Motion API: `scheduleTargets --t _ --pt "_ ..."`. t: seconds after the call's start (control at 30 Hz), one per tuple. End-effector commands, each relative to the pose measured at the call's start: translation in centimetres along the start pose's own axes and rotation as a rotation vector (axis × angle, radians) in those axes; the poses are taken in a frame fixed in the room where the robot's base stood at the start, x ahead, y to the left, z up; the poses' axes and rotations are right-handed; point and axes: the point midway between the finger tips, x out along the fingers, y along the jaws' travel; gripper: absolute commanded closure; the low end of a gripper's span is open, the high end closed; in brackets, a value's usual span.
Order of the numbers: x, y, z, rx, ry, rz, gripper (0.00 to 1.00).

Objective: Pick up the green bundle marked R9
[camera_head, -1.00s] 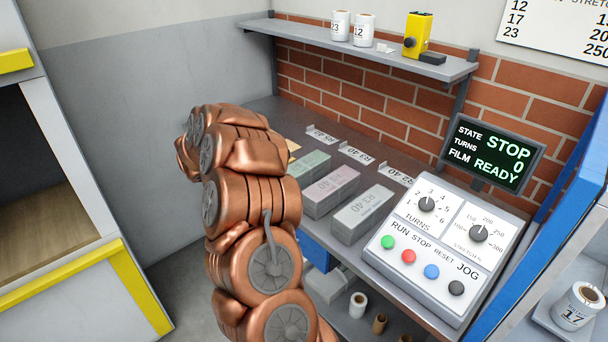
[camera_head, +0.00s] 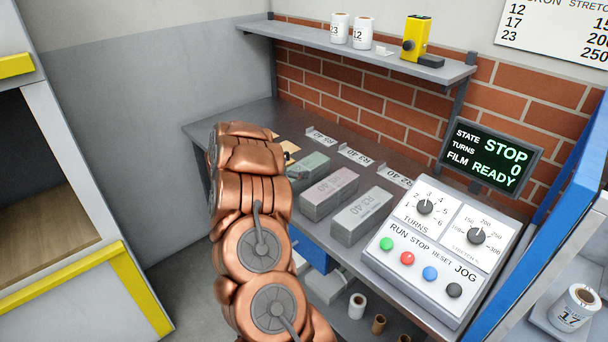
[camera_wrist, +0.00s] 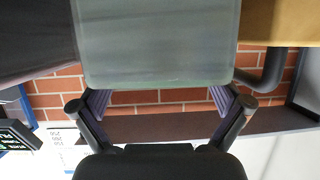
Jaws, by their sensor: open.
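The green bundle (camera_head: 309,166) lies on the grey bench, leftmost of a row of three bundles. My arm partly covers it in the head view, and I cannot read its marking. In the wrist view the green bundle (camera_wrist: 160,42) fills the upper middle, very close. My gripper (camera_wrist: 160,100) is open, its fingers spread toward the left and right sides of the bundle. I cannot tell whether they touch it. In the head view only a small dark part of the gripper shows beside the bundle's near left end.
A pinkish bundle (camera_head: 330,193) and a grey bundle (camera_head: 362,215) lie to the right of the green one. A tan item (camera_wrist: 280,22) sits close beside it. The control panel (camera_head: 440,250) stands farther right. A brick wall (camera_head: 370,110) and shelf (camera_head: 360,55) are behind.

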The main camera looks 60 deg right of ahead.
Motion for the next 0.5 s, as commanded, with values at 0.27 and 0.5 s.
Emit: scheduleTargets --t 0.27,0.5 --pt "2.7 0.0 0.1 -0.001 0.001 0.001 0.00" --pt "2.9 0.0 0.2 0.000 0.000 -0.001 0.00"
